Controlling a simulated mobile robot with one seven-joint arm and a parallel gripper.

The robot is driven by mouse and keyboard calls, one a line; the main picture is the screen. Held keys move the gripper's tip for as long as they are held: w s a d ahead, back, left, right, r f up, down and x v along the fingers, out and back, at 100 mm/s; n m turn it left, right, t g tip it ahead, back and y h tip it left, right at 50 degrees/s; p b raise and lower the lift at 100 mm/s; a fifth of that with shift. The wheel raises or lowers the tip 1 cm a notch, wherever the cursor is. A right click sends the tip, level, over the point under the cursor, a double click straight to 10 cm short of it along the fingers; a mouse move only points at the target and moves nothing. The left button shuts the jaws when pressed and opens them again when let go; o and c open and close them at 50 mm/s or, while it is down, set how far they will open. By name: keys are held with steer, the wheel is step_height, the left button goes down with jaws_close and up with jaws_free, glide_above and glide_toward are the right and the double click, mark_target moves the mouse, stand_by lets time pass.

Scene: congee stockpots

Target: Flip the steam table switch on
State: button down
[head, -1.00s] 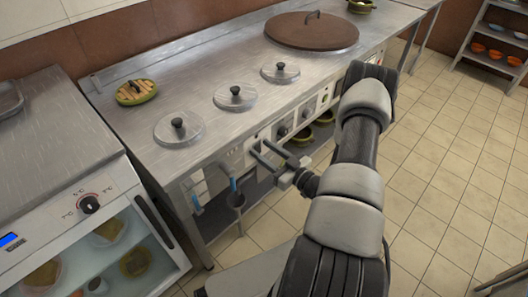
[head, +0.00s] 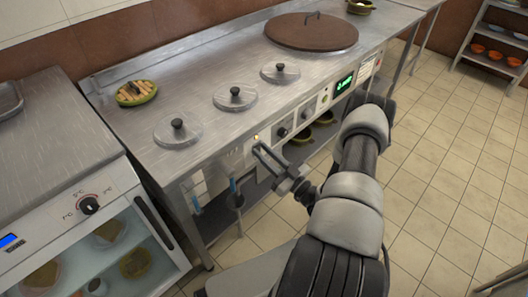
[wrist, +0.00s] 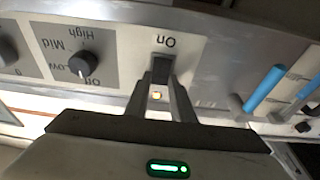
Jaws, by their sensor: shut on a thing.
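The steam table switch (wrist: 161,68) is a dark rocker on a light panel, under an "On" label that reads upside down in the wrist view. My gripper (wrist: 163,84) has its two fingers close together and shut on the switch. An orange indicator light (wrist: 157,95) glows between the fingers. In the head view my gripper (head: 259,150) reaches the front panel of the steam table (head: 215,128), and the lit indicator (head: 257,138) shows just above its tips. The switch is hidden there by the fingers.
A knob (wrist: 83,64) marked Off, Low, Mid and High sits beside the switch. Blue-handled valves (wrist: 264,88) are on the other side. A green display (head: 344,84) is lit farther along the panel. Lids sit on the steam table top.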

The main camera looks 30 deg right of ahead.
steer(key=shift+f, duration=0.1)
steer(key=c, duration=1.5)
jaws_free()
steer(key=shift+s, duration=0.1)
steer(key=p+v, duration=0.1)
steer(key=v, duration=0.7)
steer(key=p+v, duration=0.1)
steer(key=v, duration=0.8)
steer(key=shift+d+f, duration=0.1)
steer(key=shift+f, duration=0.15)
